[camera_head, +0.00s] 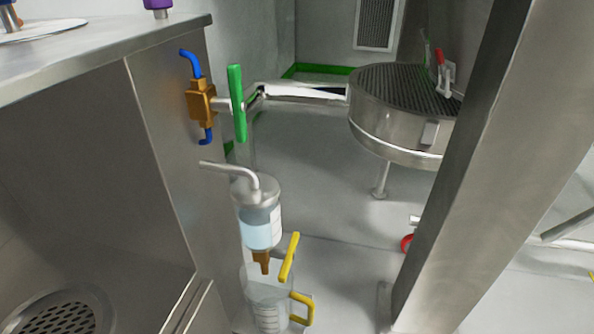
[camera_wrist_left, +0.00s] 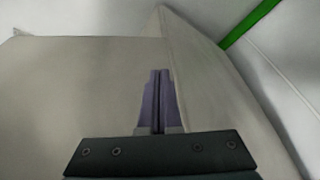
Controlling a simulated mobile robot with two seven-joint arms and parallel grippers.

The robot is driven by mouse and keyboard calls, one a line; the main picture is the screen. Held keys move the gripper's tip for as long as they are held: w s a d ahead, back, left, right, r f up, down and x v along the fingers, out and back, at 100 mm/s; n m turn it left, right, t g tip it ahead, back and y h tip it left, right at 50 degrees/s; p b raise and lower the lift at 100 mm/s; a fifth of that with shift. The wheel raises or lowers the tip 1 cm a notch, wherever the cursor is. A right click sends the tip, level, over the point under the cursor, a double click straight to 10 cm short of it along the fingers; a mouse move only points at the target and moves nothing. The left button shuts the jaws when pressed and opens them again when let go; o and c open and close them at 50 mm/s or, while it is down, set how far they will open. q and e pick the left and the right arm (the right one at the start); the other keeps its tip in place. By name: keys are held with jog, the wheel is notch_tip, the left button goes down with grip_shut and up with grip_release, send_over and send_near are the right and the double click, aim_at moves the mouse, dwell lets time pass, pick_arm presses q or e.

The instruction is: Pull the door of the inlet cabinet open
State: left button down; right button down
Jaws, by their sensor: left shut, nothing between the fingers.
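I cannot tell for sure which steel body is the inlet cabinet. A grey steel cabinet (camera_head: 165,130) with a flat top fills the left of the head view, and no door handle shows on it. A tall, tilted steel panel or post (camera_head: 490,150) crosses the right of that view. In the left wrist view my left gripper (camera_wrist_left: 160,73) has its purple-grey fingers together, with nothing between them. It points at a plain grey surface (camera_wrist_left: 90,85) with an edge just right of the fingers. I cannot tell whether they touch. My right gripper is in neither view.
A round steel sieve (camera_head: 395,125) stands behind. Grey floor (camera_head: 330,205) lies between.

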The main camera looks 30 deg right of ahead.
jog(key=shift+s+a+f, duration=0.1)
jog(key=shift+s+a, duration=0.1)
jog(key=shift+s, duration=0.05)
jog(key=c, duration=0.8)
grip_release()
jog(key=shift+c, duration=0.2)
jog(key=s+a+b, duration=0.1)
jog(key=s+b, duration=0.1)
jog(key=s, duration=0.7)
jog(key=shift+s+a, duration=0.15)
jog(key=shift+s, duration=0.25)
